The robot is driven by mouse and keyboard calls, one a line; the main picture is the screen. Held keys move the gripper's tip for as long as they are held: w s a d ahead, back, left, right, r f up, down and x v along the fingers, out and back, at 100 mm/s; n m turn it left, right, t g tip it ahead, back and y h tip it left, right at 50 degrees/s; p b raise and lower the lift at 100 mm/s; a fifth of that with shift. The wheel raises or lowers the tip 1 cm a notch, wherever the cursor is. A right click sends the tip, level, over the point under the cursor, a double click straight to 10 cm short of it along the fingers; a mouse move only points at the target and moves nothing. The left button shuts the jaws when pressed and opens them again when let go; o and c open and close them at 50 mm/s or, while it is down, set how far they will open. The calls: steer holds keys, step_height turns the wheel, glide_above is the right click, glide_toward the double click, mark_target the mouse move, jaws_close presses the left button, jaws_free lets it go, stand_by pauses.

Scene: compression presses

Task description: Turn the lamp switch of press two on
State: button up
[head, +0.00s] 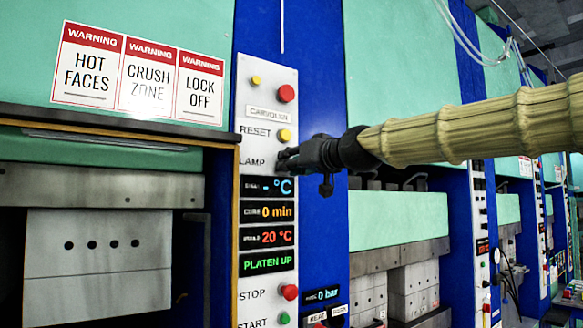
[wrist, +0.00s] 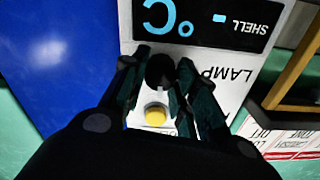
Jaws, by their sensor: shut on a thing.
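The white control panel (head: 268,110) of the near press carries a LAMP label (head: 252,161) below RESET. My gripper (head: 285,160) reaches in from the right and its fingertips are at the panel beside that label, hiding the switch in the head view. In the wrist view, turned upside down, the lamp switch (wrist: 160,70) is a round black knob between the two fingers of my gripper (wrist: 160,80). The fingers are closed on it from both sides. A small pale mark shows on the knob's lower edge in that view. Whether the lamp is lit cannot be told.
The yellow RESET button (head: 284,135) sits just above the switch, with a red button (head: 286,93) higher. Below are lit displays (head: 267,211), a red STOP button (head: 290,292) and a green START button (head: 284,318). A blue column (head: 318,90) flanks the panel; more presses recede right.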

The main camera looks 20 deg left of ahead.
steer(key=m+b, duration=0.1)
steer(key=m, duration=0.5)
steer(key=shift+d, duration=0.1)
steer(key=shift+r+m, duration=0.1)
steer(key=shift+m, duration=0.3)
steer(key=o, duration=1)
steer(key=shift+w, duration=0.1)
steer(key=v, duration=1.2)
